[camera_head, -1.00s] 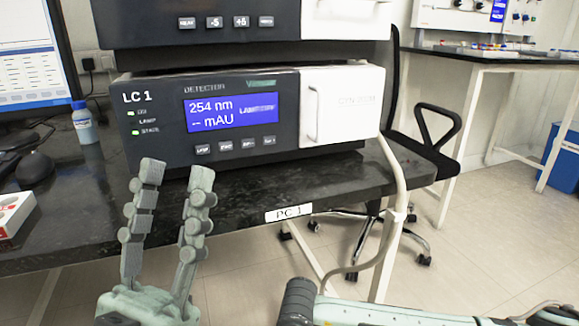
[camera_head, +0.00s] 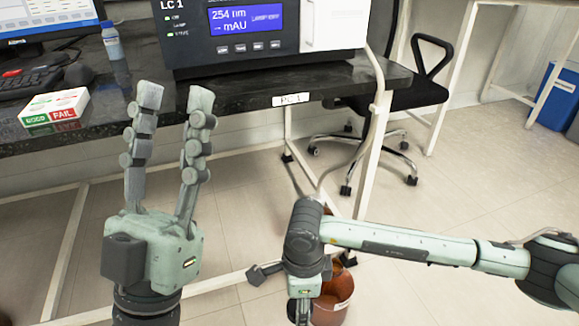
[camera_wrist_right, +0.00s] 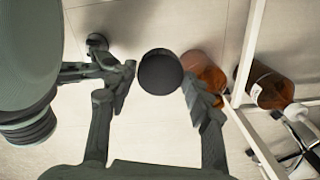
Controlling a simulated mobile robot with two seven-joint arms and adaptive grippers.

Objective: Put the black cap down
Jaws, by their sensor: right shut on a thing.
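The black cap (camera_wrist_right: 160,72) is round and dark and shows in the right wrist view, held between the two fingers of my right gripper (camera_wrist_right: 159,78). In the head view the right arm reaches in from the right, and its gripper is cut off by the bottom edge; I cannot make out the cap there. My left gripper (camera_head: 176,96) shows in the head view with its fingers upright and spread, with nothing between them, in front of the bench edge.
The black bench (camera_head: 235,87) carries the detector (camera_head: 190,45), a small bottle (camera_head: 112,42) and a red-green-white box (camera_head: 54,108). Amber containers (camera_head: 332,300) stand low near the right arm; two show in the right wrist view (camera_wrist_right: 268,85).

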